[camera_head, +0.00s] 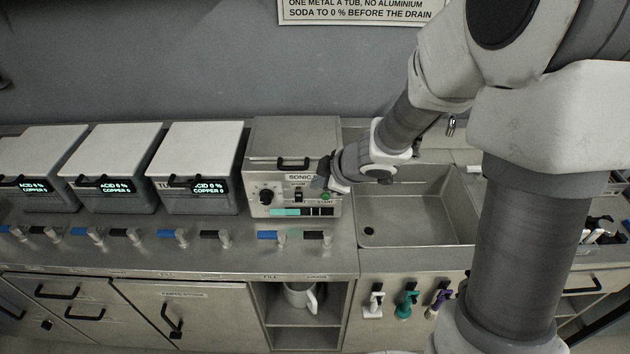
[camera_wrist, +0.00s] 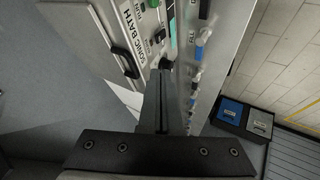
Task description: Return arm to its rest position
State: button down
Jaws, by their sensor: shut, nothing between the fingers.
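My arm reaches in from the upper right in the head view, over the sink. My gripper (camera_head: 323,184) is at the right part of the front panel of the sonic bath (camera_head: 295,140), close to its green start button (camera_head: 326,196). I cannot tell whether it touches the panel. In the wrist view my gripper (camera_wrist: 160,75) is shut, with its dark fingers together and nothing between them. The sonic bath (camera_wrist: 85,35) shows there at upper left, turned on its side, with its lid handle and lettering.
Several lidded tubs (camera_head: 112,160) with green displays stand left of the sonic bath. A steel sink (camera_head: 415,215) lies right of it. Blue and black taps line the counter front. A white jug (camera_head: 300,296) stands in the open shelf below. A sign (camera_head: 360,10) hangs on the wall.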

dwell(0.4)
jog(key=s+d+r+m+t+h+b, duration=0.1)
jog(key=s+d+r+m+h+b, duration=0.15)
jog(key=d+r+m+h, duration=0.3)
jog(key=s+d+r+m+t+h+b, duration=0.1)
jog(key=s+d+r+m+h, duration=0.1)
jog(key=s+d+r+m, duration=0.4)
jog(key=s+m+g+y+b, duration=0.2)
jog(key=s+m, duration=0.2)
jog(key=s, duration=1)
jog(key=shift+s+a+r+m+g+y, duration=0.25)
jog(key=shift+s+m+g+y, duration=0.1)
jog(key=shift+g, duration=0.05)
